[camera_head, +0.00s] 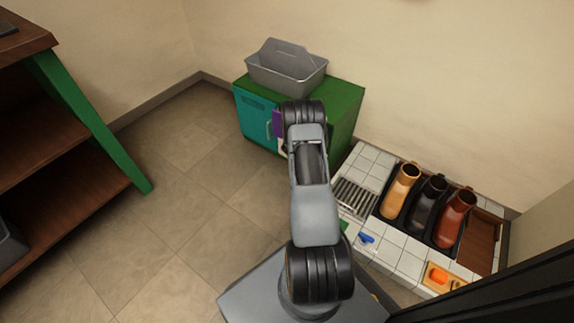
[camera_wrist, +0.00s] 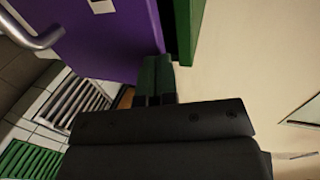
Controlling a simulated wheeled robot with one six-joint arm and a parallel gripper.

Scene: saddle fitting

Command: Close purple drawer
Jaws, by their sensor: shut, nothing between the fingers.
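The purple drawer (camera_wrist: 110,35) fills the upper left of the wrist view, with a metal handle (camera_wrist: 35,38) and a white label on its front. In the head view a small purple part (camera_head: 277,123) shows on the green cabinet (camera_head: 345,112), mostly hidden behind my arm. My gripper (camera_wrist: 157,62) is shut and empty. Its fingertips are at the edge of the purple front, close to a green cabinet edge (camera_wrist: 187,25); I cannot tell whether they touch. How far the drawer stands out is not clear. The head view hides my gripper behind the arm.
A grey tote (camera_head: 287,75) stands on the cabinet, which has a teal door (camera_head: 255,115). A white tiled bench (camera_head: 408,262) with several boots and a grille (camera_head: 355,197) is at right. A brown shelf unit (camera_head: 45,140) is at left. The floor between is clear.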

